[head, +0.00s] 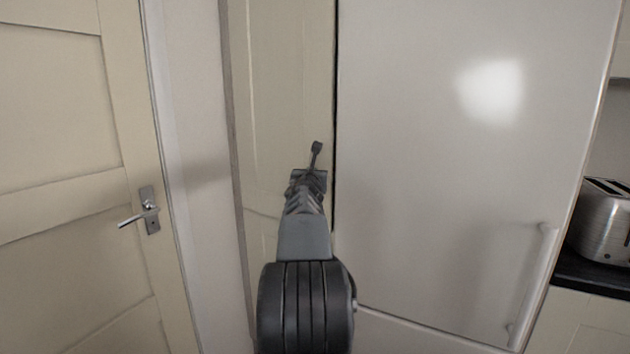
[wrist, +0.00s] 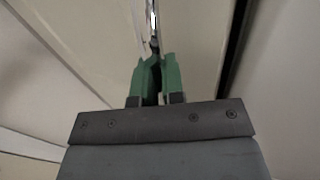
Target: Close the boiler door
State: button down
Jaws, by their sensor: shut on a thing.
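The boiler door (head: 287,90) appears to be the narrow cream panel left of the tall white fridge-like door in the head view. A slim dark handle (head: 316,150) stands near its right edge. My gripper (head: 309,178) is at that handle, its fingers closed around the lower part. In the wrist view my gripper's green fingers (wrist: 154,75) are shut on the metal handle (wrist: 153,22), with the cream door face (wrist: 108,45) behind. A dark gap runs along the door's right edge. I cannot tell how far ajar the door is.
A large white appliance door (head: 440,170) with a vertical handle (head: 530,285) stands close on the right. A cream room door (head: 70,190) with a lever handle (head: 140,214) is at left. A toaster (head: 605,220) sits on the dark counter at far right.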

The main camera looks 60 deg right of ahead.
jog(key=c, duration=1.4)
grip_release()
jog(key=shift+w+a, duration=0.1)
jog(key=shift+w, duration=0.05)
jog(key=shift+c, duration=0.2)
jog(key=shift+o, duration=0.8)
jog(key=shift+s, duration=0.2)
jog(key=b+v, duration=0.1)
jog(key=v, duration=1.2)
jog(key=shift+s+a, duration=0.2)
jog(key=shift+a, duration=0.05)
